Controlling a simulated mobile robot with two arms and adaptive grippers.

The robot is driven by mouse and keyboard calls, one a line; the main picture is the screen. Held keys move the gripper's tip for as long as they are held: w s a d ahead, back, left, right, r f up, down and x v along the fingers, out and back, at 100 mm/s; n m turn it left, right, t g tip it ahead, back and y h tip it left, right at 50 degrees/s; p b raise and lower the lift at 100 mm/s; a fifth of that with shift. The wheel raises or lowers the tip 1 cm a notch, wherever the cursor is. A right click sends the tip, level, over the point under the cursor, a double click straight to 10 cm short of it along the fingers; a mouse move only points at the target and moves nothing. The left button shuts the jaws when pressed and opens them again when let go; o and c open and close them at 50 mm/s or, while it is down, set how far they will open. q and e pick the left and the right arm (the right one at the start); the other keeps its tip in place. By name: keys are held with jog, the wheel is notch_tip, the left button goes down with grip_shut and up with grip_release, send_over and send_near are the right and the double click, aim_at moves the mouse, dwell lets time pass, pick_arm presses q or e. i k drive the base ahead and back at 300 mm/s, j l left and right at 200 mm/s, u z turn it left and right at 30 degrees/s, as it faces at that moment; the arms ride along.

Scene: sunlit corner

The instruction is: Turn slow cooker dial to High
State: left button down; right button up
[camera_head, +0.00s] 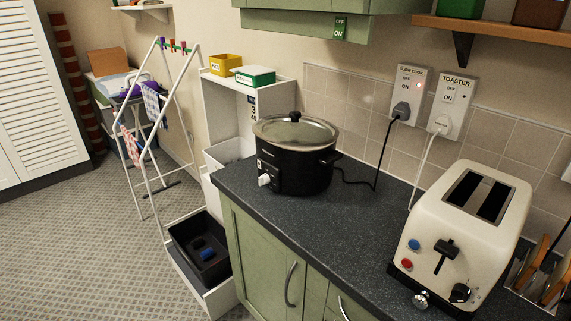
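The slow cooker (294,160) is black with a glass lid and a black knob on top. It stands upright on the dark countertop (300,213) near its left end. Its white dial (265,180) is on the front lower left of the body, facing left and toward me. The dial's markings are too small to read. A black cord runs from the cooker to the plugged-in wall socket (404,94) labelled for the slow cooker, where a small red light shows. Neither of my grippers is in view.
A cream toaster (463,233) stands on the counter at right, plugged into its own socket (450,108). Counter between cooker and toaster is clear except for cords. Green cabinets (262,255) are below. A drying rack (155,130) and white shelving (262,100) stand left; carpet is open there.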

aim_at(265, 180)
jog(key=i+j+z, duration=0.15)
jog(key=j, duration=0.45)
jog(key=i+j+z, duration=0.15)
jog(key=j, duration=0.45)
jog(key=i+j+z, duration=0.15)
jog(key=j, duration=0.5)
jog(key=i+j+z, duration=0.15)
jog(key=j, duration=0.5)
jog(key=k, duration=0.05)
